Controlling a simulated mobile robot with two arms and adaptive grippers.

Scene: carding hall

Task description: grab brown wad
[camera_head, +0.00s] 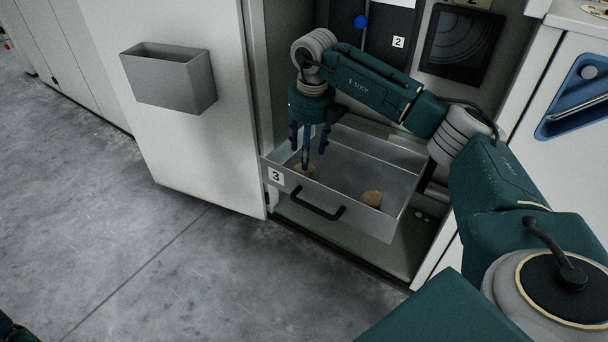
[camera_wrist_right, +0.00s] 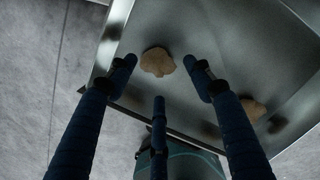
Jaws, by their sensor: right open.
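A brown wad (camera_head: 299,170) lies in the left part of the open metal drawer (camera_head: 349,218) marked 3, partly hidden by my fingers. It shows whole in the right wrist view (camera_wrist_right: 157,61), a lumpy tan clump. A second, similar wad (camera_head: 372,199) lies nearer the drawer's right end, also in the wrist view (camera_wrist_right: 252,108). My right gripper (camera_head: 309,155) points down over the first wad, its dark blue fingers open and empty. In the wrist view the fingertips (camera_wrist_right: 160,78) stand apart around the wad's image; I cannot tell their height above it. A dark sliver at the bottom left seems to be my left gripper (camera_head: 10,330).
The drawer front has a black handle (camera_head: 310,203). A white cabinet door (camera_head: 205,120) with a grey bin (camera_head: 170,80) stands open at left. Above the drawer are a panel marked 2 (camera_head: 398,42) and a dark square window (camera_head: 462,43). The grey floor is clear.

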